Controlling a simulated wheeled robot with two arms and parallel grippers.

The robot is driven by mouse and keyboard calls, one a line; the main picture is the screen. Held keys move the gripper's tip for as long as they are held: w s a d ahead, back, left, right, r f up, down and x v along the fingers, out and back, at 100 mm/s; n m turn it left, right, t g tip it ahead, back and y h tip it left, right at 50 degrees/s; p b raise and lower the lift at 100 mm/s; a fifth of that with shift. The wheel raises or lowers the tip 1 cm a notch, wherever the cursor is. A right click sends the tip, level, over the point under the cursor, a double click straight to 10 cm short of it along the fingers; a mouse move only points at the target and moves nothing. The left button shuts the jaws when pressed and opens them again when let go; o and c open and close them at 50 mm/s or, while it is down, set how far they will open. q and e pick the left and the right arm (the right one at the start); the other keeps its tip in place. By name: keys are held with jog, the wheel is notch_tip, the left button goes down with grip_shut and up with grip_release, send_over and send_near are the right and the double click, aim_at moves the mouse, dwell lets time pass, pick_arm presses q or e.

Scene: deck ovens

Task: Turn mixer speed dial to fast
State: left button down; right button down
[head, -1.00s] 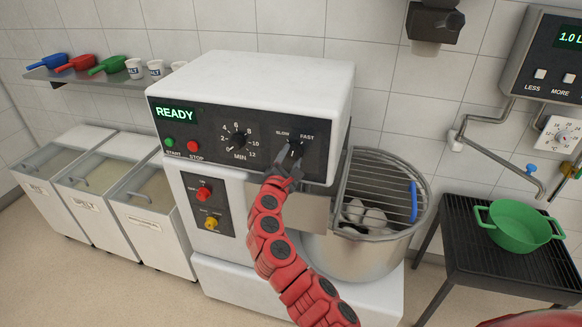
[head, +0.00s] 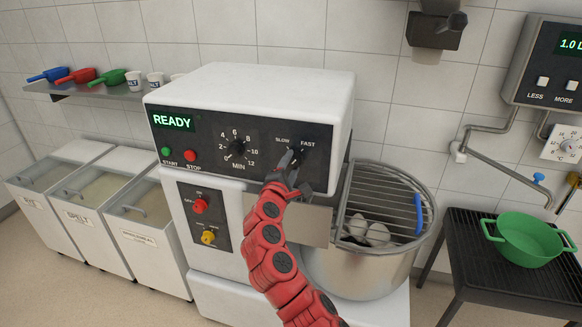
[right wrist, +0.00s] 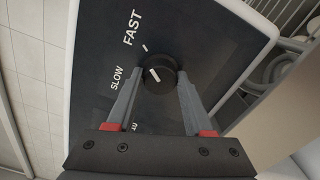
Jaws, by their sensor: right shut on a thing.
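The mixer's speed dial (right wrist: 160,76) is a small black knob with a white pointer line, beside the SLOW and FAST labels. My right gripper (right wrist: 158,88) is shut on the dial, one grey finger on each side of it. In the right wrist view the pointer slants to the upper left, toward the SLOW side of the tick by FAST. In the head view my right gripper (head: 290,160) hides much of the dial. The mixer (head: 250,90) shows READY on its display. My left gripper is not in view.
The timer dial (head: 237,149) is left of the speed dial, with the START (head: 166,152) and STOP (head: 190,155) buttons farther left. The wire bowl guard (head: 385,200) is close on the right. A green pot (head: 528,240) stands on a black rack.

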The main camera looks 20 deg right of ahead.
jog(key=shift+c, duration=1.4)
grip_release()
jog(key=b+v, duration=0.3)
jog(key=v, duration=1.4)
jog(key=shift+a+b, duration=0.2)
jog(key=shift+b, duration=0.1)
jog(key=shift+s, duration=0.15)
